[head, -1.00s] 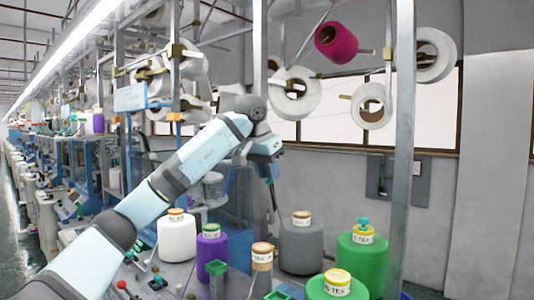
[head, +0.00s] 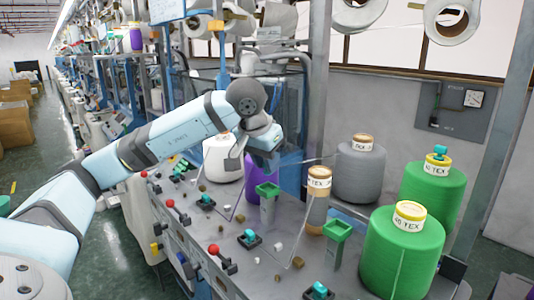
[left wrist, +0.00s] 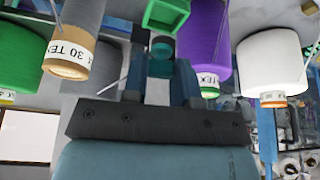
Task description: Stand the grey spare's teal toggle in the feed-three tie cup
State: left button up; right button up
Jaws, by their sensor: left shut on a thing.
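My left gripper (head: 266,166) hangs in front of the purple cone, just above a green square cup (head: 267,190) on a post. In the left wrist view, its fingers (left wrist: 161,78) are shut on a teal toggle (left wrist: 160,50). The toggle's end points toward the green cup (left wrist: 166,12), apart from it in the picture. The head view does not show the toggle clearly. The grey cone (head: 360,172) stands behind, with a tan top and no toggle on it. A second green cup (head: 337,230) stands nearer, at the right. My right gripper is out of view.
The purple cone (head: 262,172) and white cone (head: 223,158) are close to the gripper. Two green cones (head: 402,255) stand at the right. Other teal pieces (head: 250,237) sit in dark holders, with red-knobbed levers (head: 220,258) along the front edge.

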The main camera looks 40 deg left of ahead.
aim_at(265, 172)
pick_arm(q)
jog(key=shift+w+f+b, duration=0.1)
jog(key=shift+f+b, duration=0.35)
jog(key=shift+f, duration=0.25)
jog(key=shift+f+b, duration=0.35)
jog(key=shift+f, duration=0.1)
jog(key=shift+f, duration=0.1)
jog(key=shift+f+b, duration=0.35)
jog(key=shift+f, duration=0.3)
jog(key=shift+f+b, duration=0.4)
jog(key=shift+b, duration=0.15)
